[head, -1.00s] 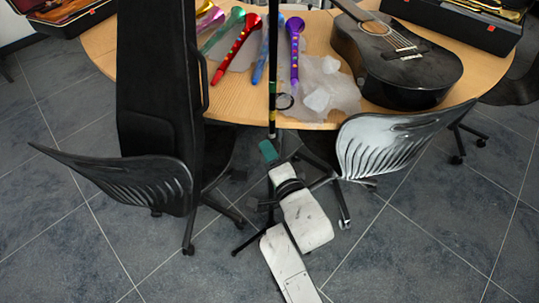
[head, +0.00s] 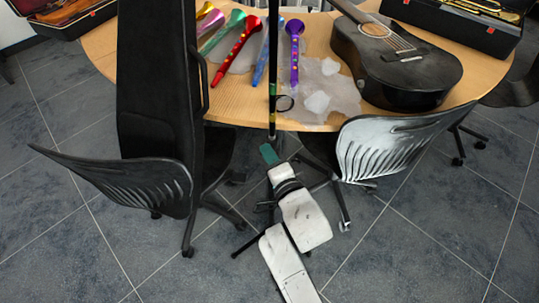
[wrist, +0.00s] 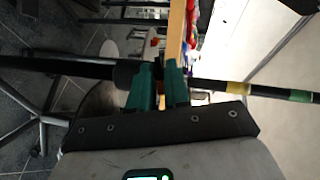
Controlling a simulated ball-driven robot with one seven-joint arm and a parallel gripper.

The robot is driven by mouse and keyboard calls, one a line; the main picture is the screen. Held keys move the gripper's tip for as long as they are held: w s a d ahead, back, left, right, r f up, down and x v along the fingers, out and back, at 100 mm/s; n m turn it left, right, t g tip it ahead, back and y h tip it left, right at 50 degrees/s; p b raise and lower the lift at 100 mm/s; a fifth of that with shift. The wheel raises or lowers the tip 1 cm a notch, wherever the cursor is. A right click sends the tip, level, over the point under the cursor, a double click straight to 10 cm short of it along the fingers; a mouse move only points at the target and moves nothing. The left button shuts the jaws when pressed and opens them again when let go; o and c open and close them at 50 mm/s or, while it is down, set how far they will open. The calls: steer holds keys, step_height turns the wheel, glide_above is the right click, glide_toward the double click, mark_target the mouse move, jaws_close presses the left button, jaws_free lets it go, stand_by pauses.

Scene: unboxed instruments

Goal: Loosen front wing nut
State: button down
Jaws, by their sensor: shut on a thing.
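My gripper (wrist: 158,72) has teal fingers closed at the collar of a thin black stand pole (wrist: 60,68). The pole runs across the wrist view, with a thicker tube and collar (wrist: 125,73) left of the fingers and a thinner section with yellow and green bands on the right. A small dark piece shows between the fingertips, likely the front wing nut (wrist: 157,64), mostly hidden by the fingers. In the head view the pole (head: 272,60) stands upright before the table, and my gripper (head: 269,154) is at its lower part.
Chairs stand left (head: 120,178) and right (head: 385,148) of my arm. A tall black case (head: 155,90) stands at left. The wooden table (head: 235,105) holds a black guitar (head: 400,65), colourful horns (head: 236,50) and open instrument cases. Floor is clear at lower right.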

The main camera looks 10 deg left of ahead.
steer(key=shift+p, duration=0.3)
steer(key=n+g+h+p, duration=0.1)
steer(key=n+h, duration=0.2)
steer(key=h, duration=0.1)
steer(key=a+n+g+h+p, duration=0.1)
steer(key=n+g+h+p, duration=0.1)
steer(key=h, duration=0.3)
steer(key=n+g+h+p, duration=0.2)
steer(key=n+h, duration=0.2)
steer(key=shift+w+a+r+n+h, duration=0.15)
steer(key=shift+a+r+n+h, duration=0.05)
steer(key=shift+r+n+h, duration=0.1)
stand_by(0.5)
stand_by(0.5)
steer(key=c, duration=1.1)
jaws_free()
steer(key=v, duration=1)
steer(key=shift+a+r, duration=0.3)
